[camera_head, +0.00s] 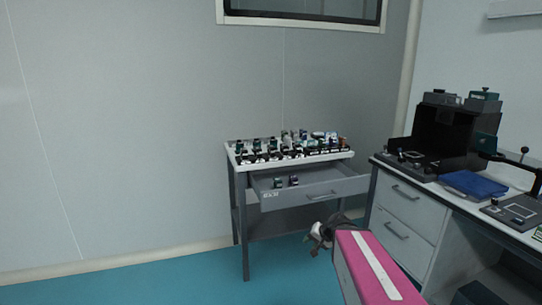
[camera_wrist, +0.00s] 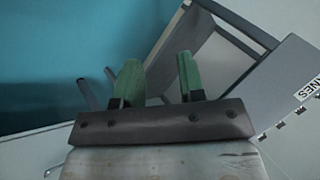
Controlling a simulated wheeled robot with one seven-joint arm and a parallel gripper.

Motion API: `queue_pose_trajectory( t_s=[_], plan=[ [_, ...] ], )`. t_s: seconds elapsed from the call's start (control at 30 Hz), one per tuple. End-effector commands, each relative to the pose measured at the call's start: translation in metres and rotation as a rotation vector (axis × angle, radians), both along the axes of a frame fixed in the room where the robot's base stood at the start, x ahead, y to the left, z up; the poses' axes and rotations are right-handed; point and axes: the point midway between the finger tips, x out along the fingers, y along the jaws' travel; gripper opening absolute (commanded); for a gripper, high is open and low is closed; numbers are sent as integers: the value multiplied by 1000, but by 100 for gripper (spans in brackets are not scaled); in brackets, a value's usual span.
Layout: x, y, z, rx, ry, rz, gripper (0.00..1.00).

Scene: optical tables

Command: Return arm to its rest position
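My arm, with its pink link (camera_head: 372,268), reaches up from the lower right in the head view. My gripper (camera_head: 318,234) is at its end, in front of the small table and below its pulled-out drawer. In the wrist view my gripper (camera_wrist: 157,78) shows two green fingers standing apart with nothing between them. Blue floor and grey table frame parts (camera_wrist: 200,62) lie beyond the fingers. The gripper appears clear of the furniture.
A grey table (camera_head: 240,200) carries rows of small optical parts (camera_head: 290,150). Its open drawer (camera_head: 325,190) holds a few small parts. A workbench (camera_head: 410,210) at right bears a black box (camera_head: 440,135) and a blue item (camera_head: 472,184). Floor at left is clear.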

Motion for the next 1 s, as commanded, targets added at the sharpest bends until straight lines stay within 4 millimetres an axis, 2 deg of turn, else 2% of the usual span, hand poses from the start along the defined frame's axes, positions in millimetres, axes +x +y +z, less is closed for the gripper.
queue_pose_trajectory(
  t_s=[0.2, 0.43, 0.63, 1.0],
  plan=[
    [-39, 0, -31, -252, 162, 174, 36],
    [-69, -15, -47, -488, 302, 291, 36],
    [-78, -24, -49, -580, 354, 323, 36],
    [-79, -25, -50, -588, 358, 325, 36]
  ],
)
